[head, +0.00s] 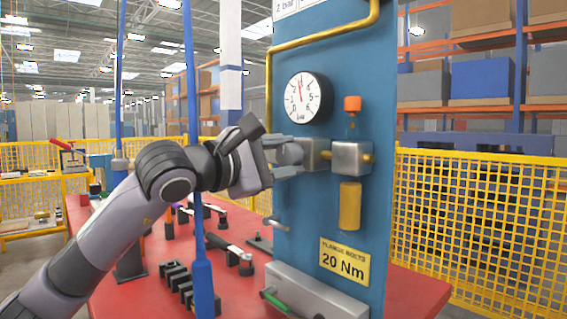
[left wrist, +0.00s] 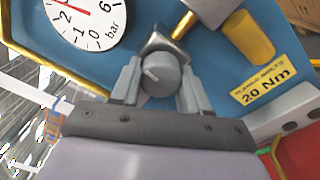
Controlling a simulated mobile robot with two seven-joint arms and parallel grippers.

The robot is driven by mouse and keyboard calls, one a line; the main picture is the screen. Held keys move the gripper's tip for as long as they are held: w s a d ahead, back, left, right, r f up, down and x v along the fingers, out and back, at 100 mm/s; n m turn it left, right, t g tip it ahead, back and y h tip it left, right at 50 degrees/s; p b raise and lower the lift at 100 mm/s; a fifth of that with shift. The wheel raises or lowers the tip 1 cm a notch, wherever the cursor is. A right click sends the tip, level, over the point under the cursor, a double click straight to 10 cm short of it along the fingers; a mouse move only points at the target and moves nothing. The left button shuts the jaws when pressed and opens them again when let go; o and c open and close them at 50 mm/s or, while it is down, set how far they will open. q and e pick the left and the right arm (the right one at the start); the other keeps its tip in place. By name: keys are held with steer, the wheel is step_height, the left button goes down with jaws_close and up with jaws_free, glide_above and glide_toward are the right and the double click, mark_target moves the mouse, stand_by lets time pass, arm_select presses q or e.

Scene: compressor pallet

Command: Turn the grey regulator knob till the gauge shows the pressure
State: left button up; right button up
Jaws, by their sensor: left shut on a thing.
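The grey regulator knob (left wrist: 160,74) sits between the two fingers of my left gripper (left wrist: 160,90), which is shut on it; a white mark shows on its face. In the head view the left gripper (head: 284,158) reaches in from the left and its fingers partly hide the knob (head: 292,154). The metal regulator block (head: 352,158) is to the right of the knob. The round white gauge (head: 304,97) is above, marked in bar, its red needle pointing nearly straight up, near 3. The gauge (left wrist: 85,18) is cut off in the wrist view. My right gripper is out of view.
The blue panel (head: 334,220) stands on a red table (head: 420,290). A brass pipe (head: 325,40), an orange cap (head: 352,104) and a brass bowl (head: 350,206) are near the regulator. Tools lie on the table.

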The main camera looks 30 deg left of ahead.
arm_select(q)
steer(key=m, duration=0.6)
steer(key=shift+m, duration=0.4)
stand_by(0.4)
steer(key=o, duration=1)
steer(key=shift+s, duration=0.1)
steer(key=shift+b+v, duration=0.7)
steer(key=shift+v, duration=2.8)
steer(key=shift+a, duration=0.15)
